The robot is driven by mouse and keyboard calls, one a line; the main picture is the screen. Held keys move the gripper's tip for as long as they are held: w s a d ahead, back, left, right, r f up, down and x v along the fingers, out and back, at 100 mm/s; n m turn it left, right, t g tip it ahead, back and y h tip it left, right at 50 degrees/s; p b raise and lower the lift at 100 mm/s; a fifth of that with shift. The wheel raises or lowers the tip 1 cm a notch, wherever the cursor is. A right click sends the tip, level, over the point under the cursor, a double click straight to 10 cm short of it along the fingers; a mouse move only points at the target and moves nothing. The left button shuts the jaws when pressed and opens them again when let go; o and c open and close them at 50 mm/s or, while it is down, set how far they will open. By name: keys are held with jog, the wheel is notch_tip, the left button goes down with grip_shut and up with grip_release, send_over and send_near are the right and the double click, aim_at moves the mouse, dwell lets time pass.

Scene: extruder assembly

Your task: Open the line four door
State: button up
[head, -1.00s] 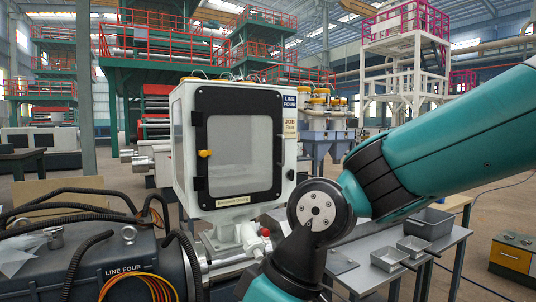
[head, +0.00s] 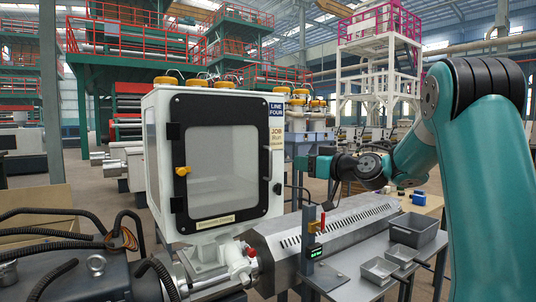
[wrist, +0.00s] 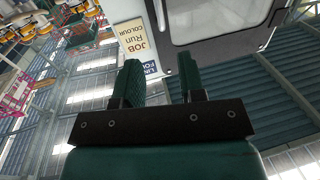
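The line four door (head: 222,213) is a black-framed panel with a grey window on the front of a white cabinet (head: 155,175). It looks closed, flush with the cabinet front. A blue LINE FOUR sign (head: 276,107) is on the cabinet's right edge. My gripper (wrist: 160,78) is open, with two green fingers apart and nothing between them. In the head view it is to the right of the cabinet, its fingertips small and hard to make out. The wrist view also shows part of the door frame (wrist: 228,48) and the signs, upside down.
A grey table (head: 345,262) with trays (head: 378,270) and a grey bin (head: 418,232) stands at right. A post with a red lever (head: 311,240) rises before a slotted metal barrel. Black hoses and a dark machine fill the lower left. Open space lies before the door.

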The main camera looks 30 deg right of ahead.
aim_at(271, 157)
jog(key=shift+p+x, duration=2.9)
jog(key=shift+x, duration=3.9)
grip_shut()
jog(key=shift+s+a, duration=0.1)
